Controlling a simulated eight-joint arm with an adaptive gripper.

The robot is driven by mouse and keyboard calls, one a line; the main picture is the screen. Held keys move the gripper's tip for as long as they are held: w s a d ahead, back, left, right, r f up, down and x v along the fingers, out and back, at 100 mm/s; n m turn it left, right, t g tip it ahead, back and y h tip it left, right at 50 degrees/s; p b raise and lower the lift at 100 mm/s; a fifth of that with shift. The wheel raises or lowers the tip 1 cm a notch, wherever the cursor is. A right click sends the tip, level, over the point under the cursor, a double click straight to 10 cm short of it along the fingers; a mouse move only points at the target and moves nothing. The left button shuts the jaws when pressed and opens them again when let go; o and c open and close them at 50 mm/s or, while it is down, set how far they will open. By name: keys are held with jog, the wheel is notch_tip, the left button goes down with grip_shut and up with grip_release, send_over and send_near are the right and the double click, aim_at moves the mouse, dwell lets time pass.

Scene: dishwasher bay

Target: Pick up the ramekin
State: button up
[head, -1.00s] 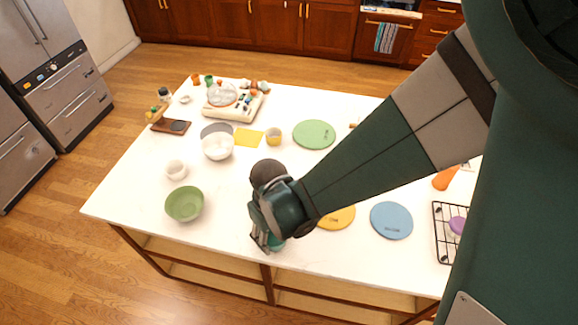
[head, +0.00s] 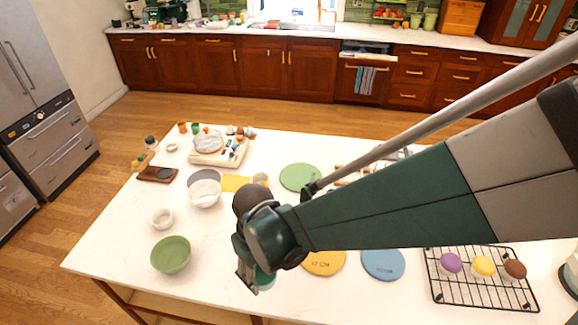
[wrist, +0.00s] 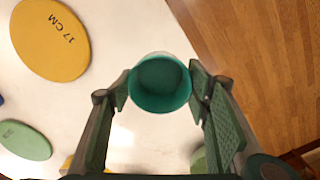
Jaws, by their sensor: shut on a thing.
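The teal ramekin (wrist: 160,84) is a small round cup seen from above in the wrist view, with its open mouth facing the camera. My gripper (wrist: 160,90) is shut on it, with one finger against each side. In the head view my gripper (head: 252,279) is at the near edge of the white island, and a bit of the teal ramekin (head: 265,281) shows beside the fingers. My wrist hides the rest. I cannot tell how high it is above the top.
A green bowl (head: 171,254) and a white cup (head: 161,218) stand to the left. Yellow (head: 324,263) and blue (head: 383,265) discs lie to the right. A black rack (head: 481,293) holds several coloured items. White countertop is clear between the green bowl and my gripper.

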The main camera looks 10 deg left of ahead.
jog(key=shift+r, duration=1.25)
jog(key=shift+w, duration=0.1)
jog(key=shift+w+a+r, duration=0.1)
jog(key=shift+w+a, duration=0.05)
jog(key=shift+w, duration=0.1)
jog(key=w+a+r+m+p, duration=0.1)
jog(key=w+a+p, duration=0.1)
jog(key=w, duration=1.8)
jog(key=w+a+r+p, duration=0.1)
jog(key=w+a+r, duration=0.1)
jog(key=w, duration=1.8)
jog(key=w+d+f, duration=0.1)
jog(key=w+d, duration=0.1)
jog(key=w, duration=0.5)
jog(key=w+d+p, duration=0.1)
jog(key=w+d, duration=0.2)
jog(key=w, duration=0.5)
jog(key=shift+w+d+f+m, duration=0.15)
jog(key=shift+d+f+m, duration=0.2)
jog(key=shift+m, duration=0.05)
jog(key=shift+f+p, duration=0.45)
jog(key=shift+f, duration=2.7)
